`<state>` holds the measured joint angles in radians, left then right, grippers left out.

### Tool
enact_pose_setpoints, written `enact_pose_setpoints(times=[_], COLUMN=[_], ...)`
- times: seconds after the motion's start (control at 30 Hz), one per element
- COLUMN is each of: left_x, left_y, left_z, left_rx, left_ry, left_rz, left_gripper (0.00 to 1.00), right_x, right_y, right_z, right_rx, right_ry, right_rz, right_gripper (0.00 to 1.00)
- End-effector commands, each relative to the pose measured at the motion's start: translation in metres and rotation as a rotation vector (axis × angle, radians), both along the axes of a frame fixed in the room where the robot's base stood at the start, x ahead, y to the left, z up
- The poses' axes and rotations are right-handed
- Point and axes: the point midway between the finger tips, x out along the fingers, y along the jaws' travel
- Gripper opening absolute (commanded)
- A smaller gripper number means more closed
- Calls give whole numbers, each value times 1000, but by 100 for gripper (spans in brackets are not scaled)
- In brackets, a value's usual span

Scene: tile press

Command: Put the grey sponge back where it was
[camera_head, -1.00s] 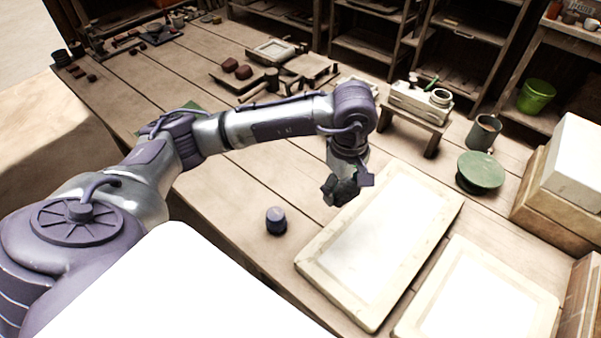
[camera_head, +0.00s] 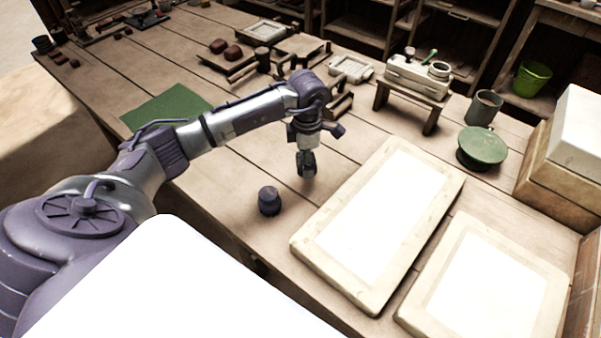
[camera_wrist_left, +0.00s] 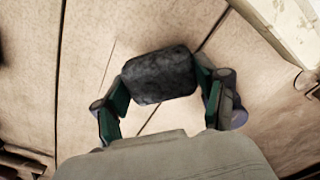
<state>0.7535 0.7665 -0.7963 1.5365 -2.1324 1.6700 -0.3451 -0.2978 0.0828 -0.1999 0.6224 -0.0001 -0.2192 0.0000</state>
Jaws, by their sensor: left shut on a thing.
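The grey sponge shows in the left wrist view (camera_wrist_left: 160,74) as a dark grey block with rounded corners, held between the two fingers of my left gripper (camera_wrist_left: 158,88). In the head view the left gripper (camera_head: 306,168) points down above the bare table planks, left of the large framed white slab. The sponge is small and dark there and hard to tell from the fingers. How high it is above the planks I cannot tell. My right gripper is not in view.
A dark purple-grey knobbed thing (camera_head: 269,201) stands on the planks, left of and nearer than the gripper. Two framed white slabs (camera_head: 308,238) (camera_head: 428,262) lie right. A small bench (camera_head: 408,104) with containers, a green round thing (camera_head: 481,148) and a green mat (camera_head: 165,106) are farther off.

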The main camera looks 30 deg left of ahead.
Motion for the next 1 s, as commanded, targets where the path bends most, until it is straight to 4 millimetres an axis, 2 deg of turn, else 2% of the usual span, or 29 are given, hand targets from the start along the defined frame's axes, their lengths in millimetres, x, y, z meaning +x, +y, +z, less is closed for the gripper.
enact_pose_setpoints(times=[0.03,0.17,0.27,0.5,0.77,0.93,0.97,1.0], left_x=[0,1,1,1,1,1,1,1], left_y=[7,18,19,18,18,18,18,18], left_z=[-9,-12,-18,-52,-51,-56,-55,-54], left_rx=[-1,-1,-1,-3,-1,-1,-1,-1], left_ry=[0,0,0,2,-1,0,0,0], left_rz=[1,-1,-2,-4,-3,-3,-3,-3], left_gripper=[39,39,39,39,39,39,77,83], right_x=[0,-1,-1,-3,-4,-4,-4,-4], right_y=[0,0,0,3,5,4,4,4], right_z=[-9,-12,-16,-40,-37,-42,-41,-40], right_rx=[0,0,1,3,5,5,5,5], right_ry=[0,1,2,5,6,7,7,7], right_rz=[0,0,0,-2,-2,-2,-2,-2], right_gripper=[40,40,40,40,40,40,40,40])
